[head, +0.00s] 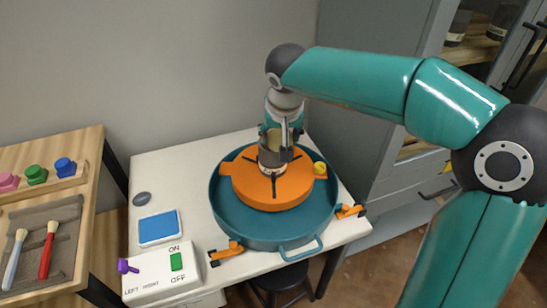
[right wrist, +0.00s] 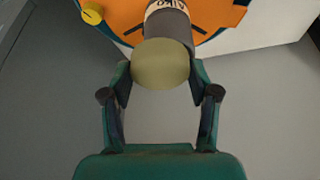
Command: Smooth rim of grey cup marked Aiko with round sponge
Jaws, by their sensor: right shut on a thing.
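The grey cup (right wrist: 169,29) has a white band marked AIKO in the right wrist view. In the head view the cup (head: 274,157) stands on the orange disc (head: 262,194), in the middle of a round teal basin (head: 227,221). My right gripper (right wrist: 160,72) is shut on the round olive-yellow sponge (right wrist: 160,64). In the head view the right gripper (head: 275,139) points down over the cup from above. The sponge overlaps the cup's rim end and hides the rim; I cannot tell whether they touch. My left gripper is not in view.
A small yellow piece (head: 320,168) sits at the disc's edge. Orange clamps (head: 227,251) flank the basin. A control box (head: 160,272) with a green switch (head: 176,262) and purple knob (head: 126,266) stands front left. A blue pad (head: 159,228) lies behind it. Brushes (head: 47,249) lie far left.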

